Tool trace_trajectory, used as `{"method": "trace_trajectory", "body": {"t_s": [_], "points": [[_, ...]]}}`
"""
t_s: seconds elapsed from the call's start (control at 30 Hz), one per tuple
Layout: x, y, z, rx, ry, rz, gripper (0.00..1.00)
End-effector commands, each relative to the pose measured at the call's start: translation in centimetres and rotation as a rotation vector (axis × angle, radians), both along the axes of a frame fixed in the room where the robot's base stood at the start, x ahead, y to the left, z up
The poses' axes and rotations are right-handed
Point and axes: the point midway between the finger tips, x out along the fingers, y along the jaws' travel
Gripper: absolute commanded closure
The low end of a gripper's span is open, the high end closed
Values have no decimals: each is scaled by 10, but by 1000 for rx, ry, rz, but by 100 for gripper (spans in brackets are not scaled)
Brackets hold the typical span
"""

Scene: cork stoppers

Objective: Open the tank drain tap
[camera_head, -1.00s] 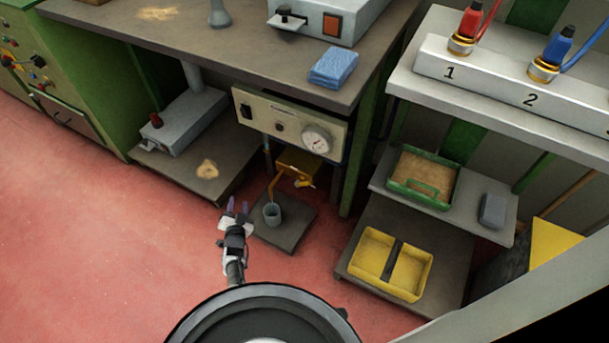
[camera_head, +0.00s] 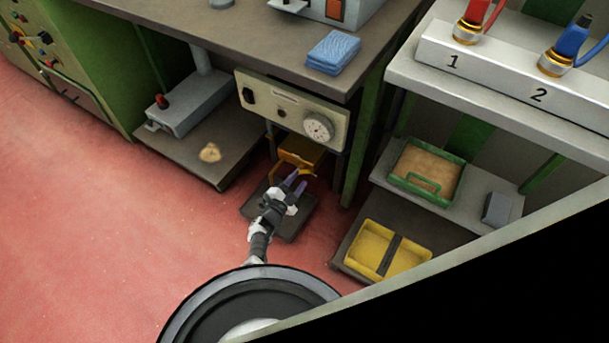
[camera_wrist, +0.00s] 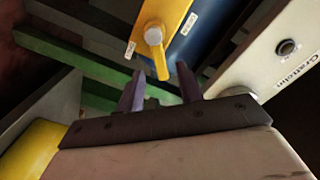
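The tap shows in the wrist view as a yellow lever (camera_wrist: 160,62) on a pale round hub (camera_wrist: 153,34), fixed to a yellow plate (camera_wrist: 165,12). A small white label sits on each side of it; the print is too small to read. In the head view the yellow-brown tank part (camera_head: 302,154) hangs under the instrument panel. My gripper (camera_head: 293,183) is just below and in front of it. In the wrist view my gripper (camera_wrist: 161,82) is open, its two purple fingers apart, with the lever's lower end near the gap. I cannot tell whether they touch.
The instrument panel (camera_head: 291,108) overhangs the tap, with a green bench leg (camera_head: 363,160) to its right. A dark low platform (camera_head: 287,228) lies under my gripper. A yellow bin (camera_head: 387,250) is to the right. The red floor (camera_head: 120,230) to the left is clear.

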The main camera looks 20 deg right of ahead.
Motion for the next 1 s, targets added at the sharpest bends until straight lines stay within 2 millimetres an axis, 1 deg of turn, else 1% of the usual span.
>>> {"method": "trace_trajectory", "body": {"t_s": [0.03,0.1,0.3,0.43,0.7,0.77,0.9,1.0], "points": [[6,-8,-4,2,-2,-4,64],[13,-18,-4,1,-2,-4,64],[28,-34,-2,1,-2,0,64],[31,-39,-1,1,0,1,64],[32,-39,0,0,0,2,64],[32,-39,0,0,0,2,70],[31,-39,0,0,0,2,88],[31,-39,0,0,0,2,100]]}}
